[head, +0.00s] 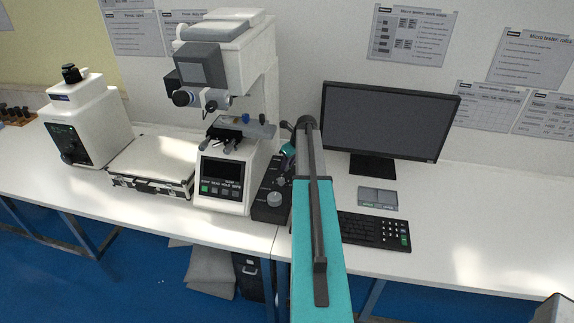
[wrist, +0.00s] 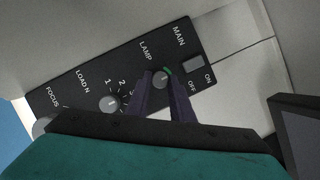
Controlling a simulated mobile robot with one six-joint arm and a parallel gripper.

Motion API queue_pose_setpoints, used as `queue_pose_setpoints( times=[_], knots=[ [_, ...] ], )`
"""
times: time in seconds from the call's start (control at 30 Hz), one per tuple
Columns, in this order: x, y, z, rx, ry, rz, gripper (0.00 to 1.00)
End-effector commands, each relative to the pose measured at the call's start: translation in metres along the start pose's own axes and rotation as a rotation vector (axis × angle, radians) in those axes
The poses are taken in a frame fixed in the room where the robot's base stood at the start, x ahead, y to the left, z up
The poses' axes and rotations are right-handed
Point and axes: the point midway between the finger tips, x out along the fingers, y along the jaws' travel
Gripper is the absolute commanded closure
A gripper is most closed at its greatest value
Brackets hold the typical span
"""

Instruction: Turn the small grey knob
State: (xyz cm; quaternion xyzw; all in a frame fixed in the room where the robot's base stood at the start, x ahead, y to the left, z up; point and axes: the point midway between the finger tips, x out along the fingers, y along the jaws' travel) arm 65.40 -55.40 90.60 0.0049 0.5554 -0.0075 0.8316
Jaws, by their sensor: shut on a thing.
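The small grey knob (wrist: 160,82) sits by the LAMP label on a black control panel (wrist: 205,53) in the wrist view. My gripper (wrist: 162,75) has its two dark fingers on either side of this knob, shut on it. A green mark shows beside the knob near the right fingertip. A grey LOAD N dial (wrist: 110,103) with numbers around it is to the left on the same panel. In the head view the black control box (head: 267,213) stands right of the white tester (head: 228,165), and my arm hides the grasp.
A MAIN switch (wrist: 194,63) marked ON and OFF lies close to the right of the knob. In the head view a monitor (head: 390,122), a keyboard (head: 370,231) and a small grey box (head: 377,197) stand right of my arm. A flat case (head: 153,165) lies left of the tester.

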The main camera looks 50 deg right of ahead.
Motion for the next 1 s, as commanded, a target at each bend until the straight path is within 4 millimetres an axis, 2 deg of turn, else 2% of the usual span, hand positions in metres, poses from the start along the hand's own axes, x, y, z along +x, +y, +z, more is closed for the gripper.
queue_pose_setpoints(
  times=[0.47,1.0],
  knots=[
    [0.0011,-0.0028,0.0012,-0.199,0.0,0.085,1.0],
    [0.0023,-0.0059,0.0036,-0.643,-0.001,0.27,1.0]
  ],
)
